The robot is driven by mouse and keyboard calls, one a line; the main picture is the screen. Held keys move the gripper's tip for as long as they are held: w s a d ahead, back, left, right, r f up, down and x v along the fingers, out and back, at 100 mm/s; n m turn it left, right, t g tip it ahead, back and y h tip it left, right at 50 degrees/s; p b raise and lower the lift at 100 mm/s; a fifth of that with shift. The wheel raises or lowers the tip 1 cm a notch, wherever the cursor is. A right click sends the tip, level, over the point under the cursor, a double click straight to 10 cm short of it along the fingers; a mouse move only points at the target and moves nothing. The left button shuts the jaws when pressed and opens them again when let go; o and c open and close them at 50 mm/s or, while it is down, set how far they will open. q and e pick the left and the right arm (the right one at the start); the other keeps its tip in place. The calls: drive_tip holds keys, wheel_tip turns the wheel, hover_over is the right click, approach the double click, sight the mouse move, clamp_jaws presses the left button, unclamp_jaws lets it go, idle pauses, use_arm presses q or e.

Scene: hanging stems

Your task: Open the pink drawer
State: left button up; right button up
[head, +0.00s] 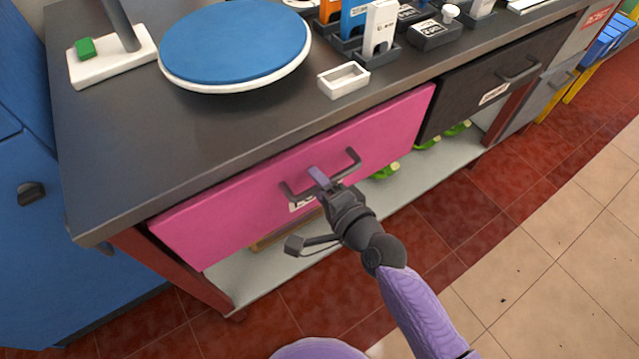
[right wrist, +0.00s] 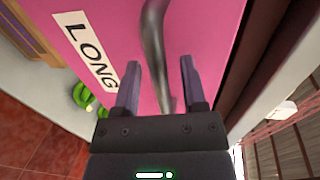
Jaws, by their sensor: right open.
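The pink drawer (head: 382,132) is in the bench front, with its face about flush with the dark drawer beside it. Its dark bar handle (head: 340,170) runs across the middle of the face. My right gripper (head: 318,178) is at the handle, its fingers open. In the right wrist view the handle (right wrist: 155,50) passes between the two fingers (right wrist: 158,75), with a gap on each side. A white label reading LONG (right wrist: 87,50) is on the pink face and is partly covered by my gripper in the head view. My left gripper is not in view.
A black drawer (head: 500,75) is to the right. The grey bench top (head: 130,140) holds a blue round pad (head: 235,45), a small white tray (head: 343,80) and several holders. A lower shelf (head: 420,175) holds green items. The floor in front is clear.

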clamp_jaws()
idle(0.9)
idle(0.4)
